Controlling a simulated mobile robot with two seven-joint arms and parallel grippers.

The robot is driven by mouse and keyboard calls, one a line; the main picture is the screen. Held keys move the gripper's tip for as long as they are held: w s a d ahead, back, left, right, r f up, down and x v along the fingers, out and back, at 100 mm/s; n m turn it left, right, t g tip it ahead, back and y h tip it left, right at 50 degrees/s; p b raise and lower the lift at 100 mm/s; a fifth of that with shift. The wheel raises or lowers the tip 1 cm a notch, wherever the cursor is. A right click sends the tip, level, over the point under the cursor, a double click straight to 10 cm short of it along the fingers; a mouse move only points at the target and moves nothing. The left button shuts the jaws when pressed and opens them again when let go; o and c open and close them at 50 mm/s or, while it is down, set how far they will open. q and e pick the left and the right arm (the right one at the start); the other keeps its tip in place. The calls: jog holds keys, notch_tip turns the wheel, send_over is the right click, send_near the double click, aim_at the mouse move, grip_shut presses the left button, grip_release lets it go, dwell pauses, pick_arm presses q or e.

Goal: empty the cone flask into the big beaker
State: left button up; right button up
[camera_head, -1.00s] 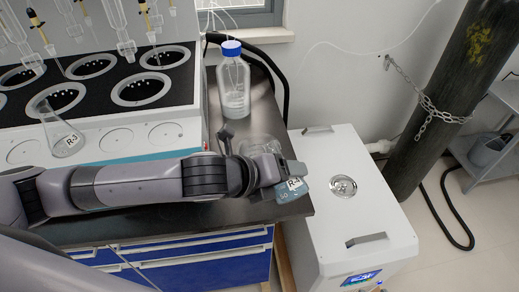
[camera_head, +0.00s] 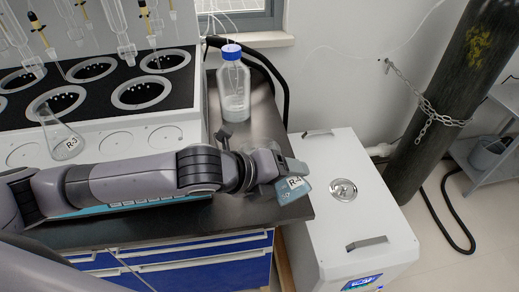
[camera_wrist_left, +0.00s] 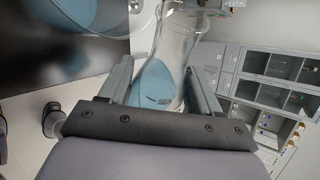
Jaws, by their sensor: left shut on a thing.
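My left gripper (camera_head: 268,170) is shut on the clear cone flask (camera_wrist_left: 178,35), which holds blue liquid in the left wrist view. Its blue part with an R-4 label (camera_head: 293,190) shows past my gripper in the head view, over the right end of the dark bench. A wide clear glass vessel, apparently the big beaker (camera_wrist_left: 136,18), stands at the top left of the left wrist view, beside the flask, with blue liquid in it. I cannot tell whether they touch. My arm hides it in the head view. My right gripper is not in view.
A blue-capped bottle (camera_head: 234,88) stands at the back of the bench. Another flask, labelled R-3 (camera_head: 60,138), is by the distiller (camera_head: 140,118) on the left. A white floor cabinet (camera_head: 345,225) stands right of the bench, with a chained dark cylinder (camera_head: 455,95) beyond.

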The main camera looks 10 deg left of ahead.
pick_arm(q)
jog(key=shift+r+n+g+h, duration=0.4)
jog(key=shift+r+n+h, duration=0.1)
jog(key=shift+r, duration=0.05)
dwell(0.6)
jog(key=shift+w+a+r+n+g+h+b, duration=0.4)
jog(key=shift+r+b, duration=0.15)
dwell(0.6)
jog(key=shift+f, duration=0.1)
dwell(0.4)
jog(key=shift+f+n+g+h, duration=0.15)
jog(key=shift+n+g+h, duration=0.15)
jog(key=shift+n+h, duration=0.2)
jog(key=shift+w+a+r, duration=0.1)
jog(key=shift+r, duration=0.2)
dwell(0.9)
jog(key=shift+w+a+r+n+g+h+b, duration=0.1)
jog(key=shift+r+n+g+h+b, duration=0.3)
jog(key=shift+b, duration=0.3)
jog(key=shift+w+a+r+n+g+h+b, duration=0.1)
jog(key=shift+r+n+g+h+b, duration=0.1)
jog(key=shift+n+h+b, duration=0.35)
dwell(1.6)
